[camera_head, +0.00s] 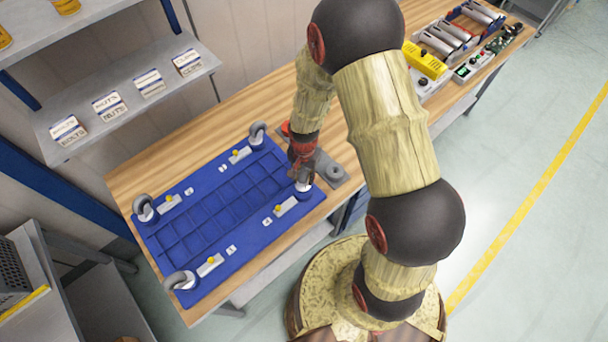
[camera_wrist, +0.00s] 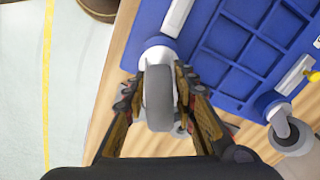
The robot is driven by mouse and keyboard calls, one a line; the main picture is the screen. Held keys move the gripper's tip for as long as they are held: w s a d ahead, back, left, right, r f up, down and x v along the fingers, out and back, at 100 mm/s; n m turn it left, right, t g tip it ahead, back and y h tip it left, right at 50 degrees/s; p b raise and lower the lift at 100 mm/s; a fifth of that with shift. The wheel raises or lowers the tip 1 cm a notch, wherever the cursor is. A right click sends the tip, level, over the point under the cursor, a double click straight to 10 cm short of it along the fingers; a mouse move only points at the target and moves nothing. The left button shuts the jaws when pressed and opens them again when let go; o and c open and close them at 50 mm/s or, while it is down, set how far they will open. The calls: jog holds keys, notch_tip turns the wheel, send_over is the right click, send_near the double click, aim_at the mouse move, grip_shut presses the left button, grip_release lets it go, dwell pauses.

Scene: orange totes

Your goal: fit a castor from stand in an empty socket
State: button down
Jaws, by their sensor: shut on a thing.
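A blue dolly deck (camera_head: 215,207) lies upside down on the wooden bench, with a grid of recesses and a socket at each corner. Castors stand at its far corner (camera_head: 258,134), left corner (camera_head: 144,208) and near corner (camera_head: 181,281). My gripper (camera_head: 302,178) is at the right corner. In the wrist view my gripper (camera_wrist: 160,105) is shut on a castor with a grey wheel (camera_wrist: 158,98). Its pale mount (camera_wrist: 158,55) is at the blue corner socket (camera_wrist: 160,42); how deep it sits I cannot tell. The grey stand (camera_head: 333,172) lies beside the deck, partly hidden by my gripper.
White latches with yellow knobs (camera_head: 279,208) lie near the deck's corners. A second castor (camera_wrist: 290,135) shows at the right of the wrist view. A yellow box (camera_head: 425,60) and trays of parts occupy the bench's far end. Shelves with labelled boxes (camera_head: 110,103) stand behind, left.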

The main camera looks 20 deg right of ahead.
aim_at(304, 169)
jog(key=shift+f+b, duration=1.55)
jog(key=shift+f, duration=0.35)
dwell(0.7)
jog(key=c, duration=1.5)
grip_release()
jog(key=shift+o, duration=0.6)
notch_tip(304, 169, up, 12)
